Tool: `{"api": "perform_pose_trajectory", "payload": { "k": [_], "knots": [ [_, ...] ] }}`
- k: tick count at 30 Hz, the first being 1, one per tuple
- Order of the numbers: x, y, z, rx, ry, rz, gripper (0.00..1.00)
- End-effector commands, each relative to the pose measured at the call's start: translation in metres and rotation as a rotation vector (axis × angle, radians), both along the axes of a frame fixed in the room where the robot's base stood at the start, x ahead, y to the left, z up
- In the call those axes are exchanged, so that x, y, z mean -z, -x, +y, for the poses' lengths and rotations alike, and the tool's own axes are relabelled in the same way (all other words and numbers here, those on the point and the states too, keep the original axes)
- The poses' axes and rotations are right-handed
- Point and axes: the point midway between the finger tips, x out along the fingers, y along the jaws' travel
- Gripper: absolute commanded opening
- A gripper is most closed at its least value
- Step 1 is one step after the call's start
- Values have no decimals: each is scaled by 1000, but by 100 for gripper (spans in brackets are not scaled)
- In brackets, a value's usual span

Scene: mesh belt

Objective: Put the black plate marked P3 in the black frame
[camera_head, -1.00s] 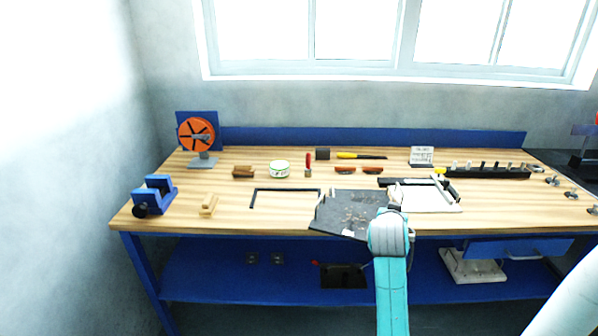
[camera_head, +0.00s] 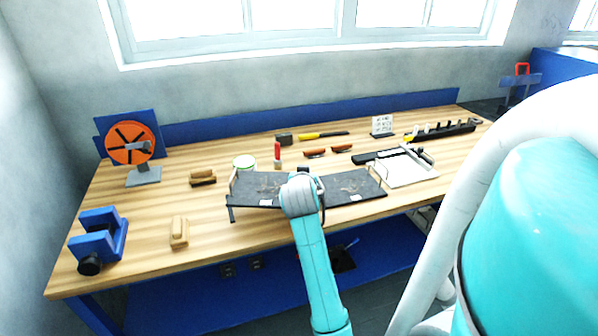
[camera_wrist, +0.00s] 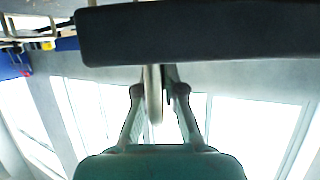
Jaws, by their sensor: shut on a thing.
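The black plate (camera_head: 350,184) is a wide dark sheet with grey specks and small pale labels near its front edge. The P3 mark is too small to read. My gripper (camera_wrist: 157,76) is shut on it; in the wrist view the plate (camera_wrist: 200,35) is a dark bar across the fingertips. In the head view my wrist covers the plate's middle. The black frame (camera_head: 231,213) is mostly hidden by the plate; only a thin dark piece shows at its left front. I cannot tell whether plate and frame touch.
A blue vise (camera_head: 98,238) and a wooden block (camera_head: 179,233) are left of the plate.

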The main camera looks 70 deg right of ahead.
Motion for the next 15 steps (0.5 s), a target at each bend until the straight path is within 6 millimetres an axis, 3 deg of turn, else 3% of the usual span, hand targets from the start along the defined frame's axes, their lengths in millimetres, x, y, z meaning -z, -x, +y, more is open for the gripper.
{"api": "perform_pose_trajectory", "payload": {
  "k": [15],
  "knots": [
    [46, 0, 0, -1, 1, -2, 0]
  ]
}}
